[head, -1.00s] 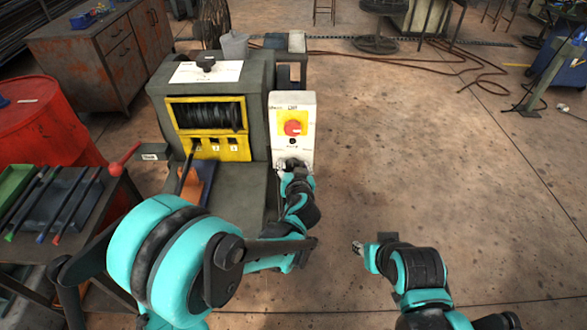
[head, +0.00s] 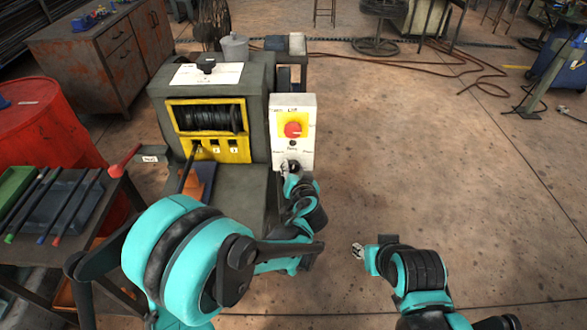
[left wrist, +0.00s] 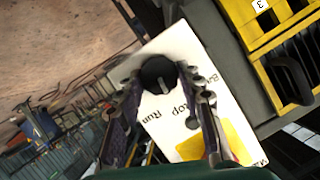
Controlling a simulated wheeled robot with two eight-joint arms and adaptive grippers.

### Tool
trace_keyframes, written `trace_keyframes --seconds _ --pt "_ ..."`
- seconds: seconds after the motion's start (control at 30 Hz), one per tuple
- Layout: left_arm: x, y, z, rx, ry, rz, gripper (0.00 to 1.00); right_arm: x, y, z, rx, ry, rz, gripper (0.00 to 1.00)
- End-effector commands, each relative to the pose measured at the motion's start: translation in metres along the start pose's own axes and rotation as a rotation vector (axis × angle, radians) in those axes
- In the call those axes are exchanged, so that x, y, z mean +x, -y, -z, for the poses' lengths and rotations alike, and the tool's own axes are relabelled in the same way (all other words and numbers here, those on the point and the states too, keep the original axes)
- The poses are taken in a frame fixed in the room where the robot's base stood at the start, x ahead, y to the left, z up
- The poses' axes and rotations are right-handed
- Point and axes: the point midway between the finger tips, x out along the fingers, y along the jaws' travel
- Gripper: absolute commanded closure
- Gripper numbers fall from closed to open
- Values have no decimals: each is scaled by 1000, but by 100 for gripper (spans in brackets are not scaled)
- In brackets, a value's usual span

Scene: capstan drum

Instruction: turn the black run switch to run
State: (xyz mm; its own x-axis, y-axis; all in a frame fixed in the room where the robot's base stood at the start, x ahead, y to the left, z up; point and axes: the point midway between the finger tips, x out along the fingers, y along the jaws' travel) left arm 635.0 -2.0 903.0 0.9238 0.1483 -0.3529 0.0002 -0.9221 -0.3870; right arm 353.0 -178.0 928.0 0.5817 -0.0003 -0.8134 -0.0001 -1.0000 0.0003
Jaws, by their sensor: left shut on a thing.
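The black run switch (left wrist: 158,74) is a round knob on a white control box (head: 280,150). In the left wrist view it sits between the two fingers of my left gripper (left wrist: 163,88), which is shut on it. A light mark on the knob points down the picture, toward the printed words. "Run" and part of "Stop" can be read beside it. In the head view my left gripper (head: 289,167) covers the switch at the box's lower part. My right gripper (head: 358,250) is away from the box, over the floor; its fingers are too small to judge.
A red knob on a yellow plate (head: 293,129) is above the switch. The drum machine (head: 259,120) stands left of the box. A red-handled lever (head: 125,160) and a tray of rods (head: 70,200) are at the left.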

Motion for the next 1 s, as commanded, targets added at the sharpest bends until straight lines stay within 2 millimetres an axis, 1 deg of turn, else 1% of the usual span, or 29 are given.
trace_keyframes --seconds 0.3,0.6,0.8,1.0 --pt "0 -4 0 262 -1 108 92 0 0 0 0 0 0 63" --pt "1 -5 -1 483 -1 200 92 0 0 0 0 0 0 63" --pt "1 -6 -2 585 -1 241 92 0 0 0 0 0 0 63" --pt "1 -6 -2 640 -1 264 92 0 0 0 0 0 0 63"
